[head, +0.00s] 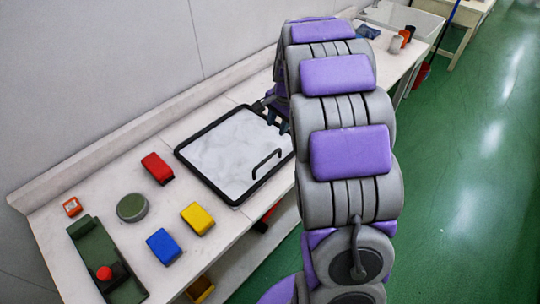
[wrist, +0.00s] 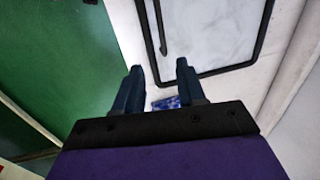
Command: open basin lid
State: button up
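The basin lid (head: 225,145) is a white, marble-patterned panel in a black frame, lying flat and closed on the bench in the head view. Its black bar handle (head: 266,164) is near the lid's front right edge. My gripper (head: 277,112) is at the lid's far right corner, partly hidden by my arm. In the wrist view, the lid (wrist: 215,35) and handle (wrist: 160,28) lie beyond the fingertips.
Left of the lid on the bench are a red block (head: 157,168), yellow block (head: 197,218), blue block (head: 163,246), round green tin (head: 132,208) and dark green tray (head: 80,258). A blue cloth (head: 368,31) and sink (head: 405,18) are farther back. Green floor (head: 480,180) is clear at right.

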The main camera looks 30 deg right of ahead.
aim_at(269, 156)
jog(key=w+f+b, duration=0.1)
jog(key=f, duration=0.4)
jog(key=w+f+b, duration=0.1)
jog(key=f, duration=0.5)
jog(key=w+a+f+b, duration=0.1)
jog(key=f+b, duration=0.1)
jog(key=f, duration=0.4)
jog(key=shift+w+f, duration=0.15)
jog(key=shift+w, duration=0.1)
grip_shut()
